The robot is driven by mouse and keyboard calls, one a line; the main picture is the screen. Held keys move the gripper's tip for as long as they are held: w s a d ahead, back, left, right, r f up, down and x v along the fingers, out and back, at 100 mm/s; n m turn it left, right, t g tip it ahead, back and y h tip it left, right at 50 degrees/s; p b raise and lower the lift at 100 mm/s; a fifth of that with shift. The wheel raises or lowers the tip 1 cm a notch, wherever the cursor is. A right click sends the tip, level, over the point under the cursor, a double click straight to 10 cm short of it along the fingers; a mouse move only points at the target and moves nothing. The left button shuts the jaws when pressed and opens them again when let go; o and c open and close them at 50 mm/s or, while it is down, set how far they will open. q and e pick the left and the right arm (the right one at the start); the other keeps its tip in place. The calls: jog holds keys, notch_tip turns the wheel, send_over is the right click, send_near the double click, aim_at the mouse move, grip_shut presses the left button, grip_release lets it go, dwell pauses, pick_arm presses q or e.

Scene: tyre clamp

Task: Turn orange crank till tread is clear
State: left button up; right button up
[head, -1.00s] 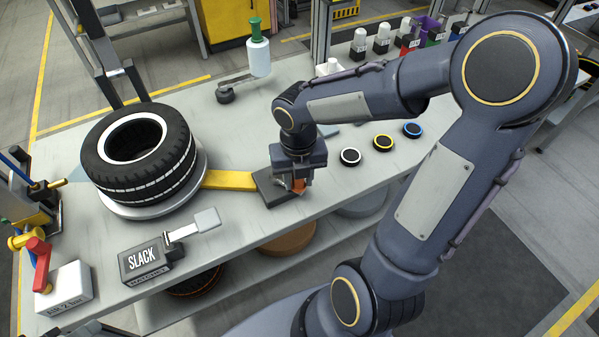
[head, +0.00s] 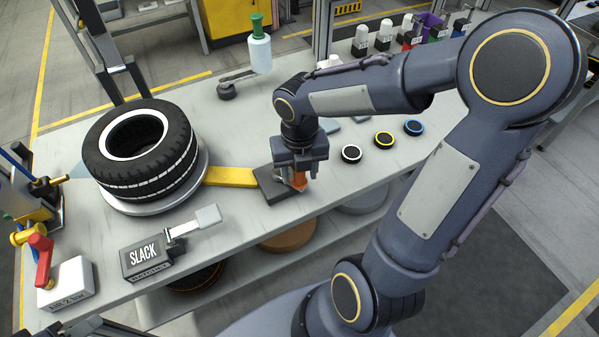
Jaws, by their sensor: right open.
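A black tyre (head: 140,155) with a white inner ring and white tread marks lies flat on a round grey plate (head: 200,184) at the left of the bench. A yellow bar (head: 230,176) runs from the plate to a dark block (head: 270,187). The orange crank (head: 299,180) shows at the right end of this block, partly hidden by my right gripper. My right gripper (head: 298,183) points down over the crank with its fingers open around or beside it; contact cannot be told. My left gripper is not in view.
A ratchet box marked SLACK (head: 146,258) with a lever stands at the front. A white air box (head: 66,282) with a red handle is at front left. White, yellow and blue ringed discs (head: 383,139) lie right of my gripper. A green-topped bottle (head: 260,50) stands behind.

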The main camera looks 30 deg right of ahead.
notch_tip(320, 180, up, 7)
jog(key=shift+f, duration=0.15)
dwell(1.3)
